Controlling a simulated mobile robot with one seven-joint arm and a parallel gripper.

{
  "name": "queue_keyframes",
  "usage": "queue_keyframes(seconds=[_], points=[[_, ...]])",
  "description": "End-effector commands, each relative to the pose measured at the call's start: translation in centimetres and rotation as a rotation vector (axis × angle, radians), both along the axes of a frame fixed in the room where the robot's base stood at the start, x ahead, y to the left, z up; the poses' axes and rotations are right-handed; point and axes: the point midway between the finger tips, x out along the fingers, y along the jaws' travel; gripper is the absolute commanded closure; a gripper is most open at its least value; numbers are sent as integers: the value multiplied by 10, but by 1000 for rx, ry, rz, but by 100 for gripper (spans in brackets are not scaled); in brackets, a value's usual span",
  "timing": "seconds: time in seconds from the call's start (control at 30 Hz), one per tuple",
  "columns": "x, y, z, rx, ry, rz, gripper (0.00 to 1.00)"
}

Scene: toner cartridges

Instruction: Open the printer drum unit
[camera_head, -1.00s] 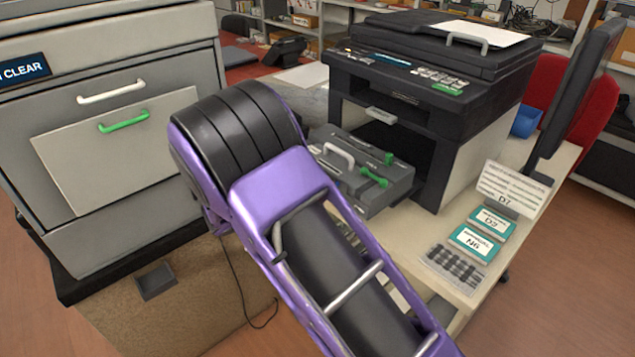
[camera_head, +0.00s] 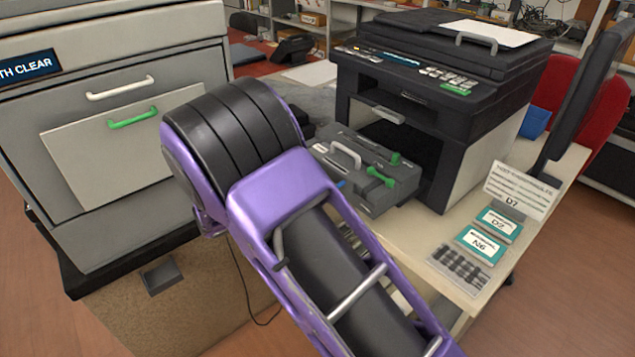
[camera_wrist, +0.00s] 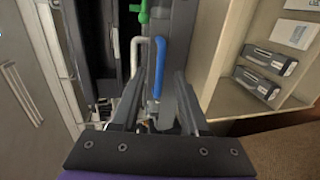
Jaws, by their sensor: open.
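The drum unit (camera_head: 388,192) is a grey block sticking out of the front of the dark printer (camera_head: 440,90). It has a white handle (camera_head: 346,154) and green levers (camera_head: 380,176) on top. A small blue part (camera_head: 341,184) shows at its near side. In the wrist view, a blue bar-like lever (camera_wrist: 158,65) stands beside the white handle (camera_wrist: 135,52), with a green lever (camera_wrist: 144,12) farther up. My gripper (camera_wrist: 157,88) is open, its fingers on either side of the lower blue lever. I cannot tell whether they touch it. My arm hides the gripper in the head view.
A large grey cabinet (camera_head: 120,230) with white and green handles stands at the left. Teal-and-white boxes (camera_head: 490,235), a sign (camera_head: 520,190) and a monitor (camera_head: 590,90) occupy the table's right side. Free table top (camera_head: 440,225) lies just right of the drum unit.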

Motion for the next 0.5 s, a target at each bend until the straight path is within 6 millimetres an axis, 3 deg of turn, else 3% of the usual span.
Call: queue_keyframes(seconds=[0.3,0.5], points=[[-55,57,17,1,1,6,55],[-83,84,26,1,0,4,55]])
